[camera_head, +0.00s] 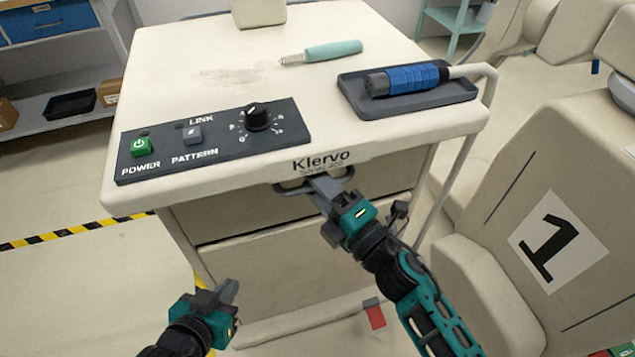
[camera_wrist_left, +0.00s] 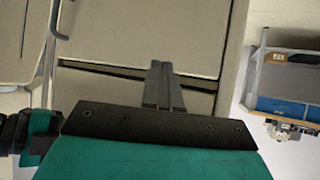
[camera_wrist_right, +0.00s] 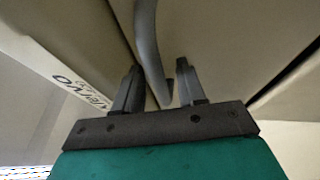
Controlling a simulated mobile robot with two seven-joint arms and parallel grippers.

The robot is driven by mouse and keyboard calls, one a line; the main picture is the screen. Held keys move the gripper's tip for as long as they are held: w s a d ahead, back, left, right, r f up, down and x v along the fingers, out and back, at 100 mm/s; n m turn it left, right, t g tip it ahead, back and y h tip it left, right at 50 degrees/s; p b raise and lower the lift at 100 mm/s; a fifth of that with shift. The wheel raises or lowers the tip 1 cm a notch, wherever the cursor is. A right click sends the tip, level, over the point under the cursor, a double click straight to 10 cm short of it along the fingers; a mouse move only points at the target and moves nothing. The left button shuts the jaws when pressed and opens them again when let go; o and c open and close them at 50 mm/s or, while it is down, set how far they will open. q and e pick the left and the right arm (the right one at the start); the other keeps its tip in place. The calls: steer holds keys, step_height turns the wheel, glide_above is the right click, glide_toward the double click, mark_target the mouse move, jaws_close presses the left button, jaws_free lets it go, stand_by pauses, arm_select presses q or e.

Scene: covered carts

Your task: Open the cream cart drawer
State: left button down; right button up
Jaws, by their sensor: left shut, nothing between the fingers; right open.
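The cream cart (camera_head: 270,55) stands in front of me with "Klervo" on its front edge. Its upper drawer (camera_head: 240,215) is under that edge, with a grey bar handle (camera_head: 290,188). My right gripper (camera_head: 318,188) is at the handle with its fingers open. In the right wrist view, the handle (camera_wrist_right: 148,45) runs between the two open fingertips (camera_wrist_right: 160,75); I cannot tell whether they touch it. My left gripper (camera_head: 232,290) is shut and empty, low in front of the cart. In the left wrist view its closed fingers (camera_wrist_left: 162,75) point at the drawer fronts.
A control panel (camera_head: 225,150) with a knob, a teal-handled tool (camera_head: 333,51) and a blue-gripped tool (camera_head: 405,79) on a dark tray (camera_head: 440,96) are on the cart top. A cream padded seat marked "1" (camera_head: 535,200) is close on the right. Floor at left is clear.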

steer(key=shift+c, duration=0.3)
jaws_close()
stand_by(0.3)
